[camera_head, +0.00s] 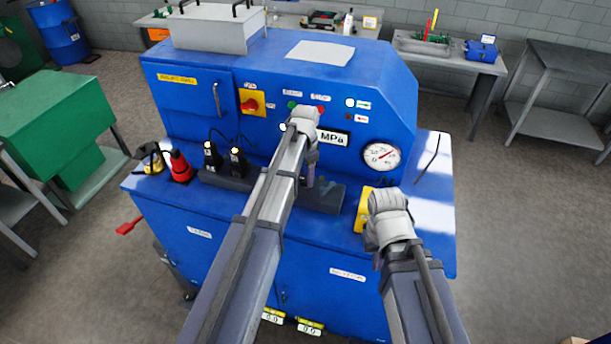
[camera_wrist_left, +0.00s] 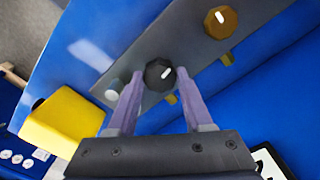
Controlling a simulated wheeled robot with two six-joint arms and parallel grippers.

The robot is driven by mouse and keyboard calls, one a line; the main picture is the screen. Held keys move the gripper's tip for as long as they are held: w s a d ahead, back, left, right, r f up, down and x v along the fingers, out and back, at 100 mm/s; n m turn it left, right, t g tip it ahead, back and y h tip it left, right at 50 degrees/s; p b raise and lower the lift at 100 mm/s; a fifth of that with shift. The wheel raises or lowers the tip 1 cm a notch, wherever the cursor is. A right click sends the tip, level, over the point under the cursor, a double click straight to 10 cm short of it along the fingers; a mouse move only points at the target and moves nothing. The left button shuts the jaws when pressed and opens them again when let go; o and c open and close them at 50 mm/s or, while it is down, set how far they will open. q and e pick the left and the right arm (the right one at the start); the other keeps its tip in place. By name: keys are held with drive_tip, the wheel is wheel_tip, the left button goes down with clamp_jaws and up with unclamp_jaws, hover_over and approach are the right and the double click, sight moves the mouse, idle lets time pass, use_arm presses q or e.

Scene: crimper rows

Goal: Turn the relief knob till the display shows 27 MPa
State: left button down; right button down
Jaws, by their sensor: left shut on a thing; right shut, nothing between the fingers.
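In the left wrist view, a black knob (camera_wrist_left: 158,74) with a white mark sits on a grey block (camera_wrist_left: 190,45). My left gripper (camera_wrist_left: 160,85) is shut on this knob, with one finger at each side. In the head view, my left gripper (camera_head: 311,178) reaches down to the grey block in front of the blue machine, and my arm hides the knob. The display (camera_head: 335,138) shows "MPa"; its digits are hidden behind my left wrist. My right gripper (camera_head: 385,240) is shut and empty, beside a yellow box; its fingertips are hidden.
A brass knob (camera_wrist_left: 220,21) and a pale round part (camera_wrist_left: 113,90) are also on the block. The yellow box (camera_head: 361,209) stands near my right wrist. A round gauge (camera_head: 381,156) is on the machine's front. Black plugs and a red bottle (camera_head: 181,167) stand on the ledge left.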

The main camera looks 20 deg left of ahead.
sight(306, 178)
use_arm(q)
drive_tip(key=shift+m, duration=0.6)
drive_tip(key=shift+c, duration=1.5)
unclamp_jaws()
drive_tip(key=shift+r, duration=0.15)
wheel_tip(306, 178, up, 8)
drive_tip(key=p, duration=0.8)
drive_tip(key=shift+f, duration=0.2)
